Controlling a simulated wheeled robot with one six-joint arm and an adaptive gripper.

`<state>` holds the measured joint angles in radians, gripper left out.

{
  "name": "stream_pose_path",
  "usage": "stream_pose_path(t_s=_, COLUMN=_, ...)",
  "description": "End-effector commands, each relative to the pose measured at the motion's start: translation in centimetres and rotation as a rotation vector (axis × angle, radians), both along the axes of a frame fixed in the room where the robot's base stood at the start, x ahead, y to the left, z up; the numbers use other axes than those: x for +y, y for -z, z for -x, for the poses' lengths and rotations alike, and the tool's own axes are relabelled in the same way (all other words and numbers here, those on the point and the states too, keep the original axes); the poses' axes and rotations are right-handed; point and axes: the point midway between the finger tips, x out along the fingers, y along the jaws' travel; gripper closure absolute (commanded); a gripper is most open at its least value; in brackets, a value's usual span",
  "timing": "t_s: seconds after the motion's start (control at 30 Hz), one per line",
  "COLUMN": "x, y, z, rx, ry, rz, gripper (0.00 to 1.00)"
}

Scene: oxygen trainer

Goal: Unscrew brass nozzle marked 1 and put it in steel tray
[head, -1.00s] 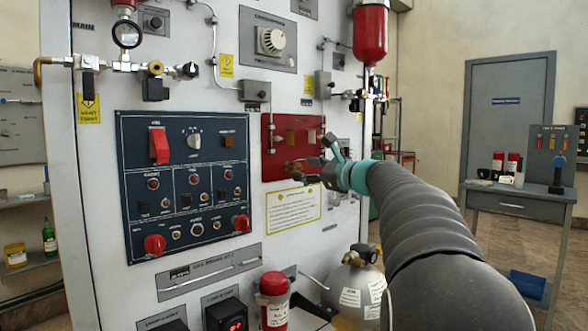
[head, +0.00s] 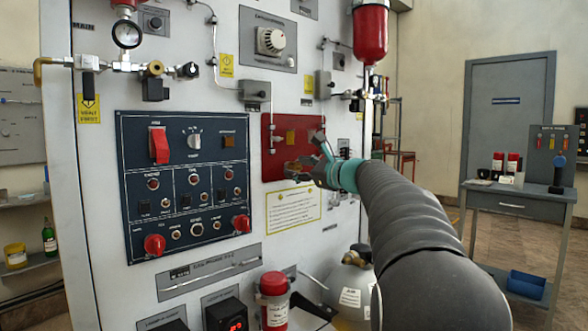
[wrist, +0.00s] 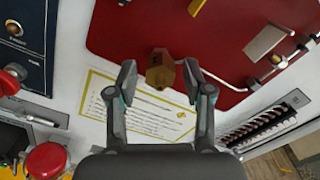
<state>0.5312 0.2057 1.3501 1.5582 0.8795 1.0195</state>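A brass nozzle (wrist: 160,70) stands out from the lower part of a red panel (wrist: 120,30). The mark on its face is too small to read. In the wrist view my gripper (wrist: 160,76) is open, with one finger on each side of the nozzle and a small gap on both sides. In the head view my gripper (head: 303,168) is at the lower part of the red panel (head: 275,135) and partly hides the nozzle there. I cannot make out a steel tray in either view.
A paper sign (head: 293,208) is just below the red panel. A metal handle and bent tube (wrist: 265,44) are right of the nozzle in the wrist view. A grey cylinder (head: 352,290) stands below my arm.

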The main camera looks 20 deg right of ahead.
Motion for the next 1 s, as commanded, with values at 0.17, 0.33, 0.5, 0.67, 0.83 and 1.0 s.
stream_pose_path(t_s=0.17, x=0.0, y=0.0, z=0.01, rx=0.0, ry=0.0, rz=0.0, gripper=0.99)
stream_pose_path(t_s=0.33, x=-0.01, y=0.14, z=0.0, rx=-0.004, ry=0.0, rz=0.012, gripper=1.0)
stream_pose_path(t_s=0.5, x=-0.02, y=0.53, z=-0.01, rx=-0.049, ry=0.0, rz=0.132, gripper=1.0)
stream_pose_path(t_s=0.67, x=-0.02, y=-0.01, z=0.03, rx=-0.063, ry=0.0, rz=0.174, gripper=1.0)
stream_pose_path(t_s=0.83, x=-0.15, y=-0.01, z=0.36, rx=-0.063, ry=0.001, rz=0.173, gripper=1.0)
stream_pose_path(t_s=1.0, x=-0.35, y=0.01, z=0.91, rx=-0.063, ry=0.001, rz=0.172, gripper=1.0)
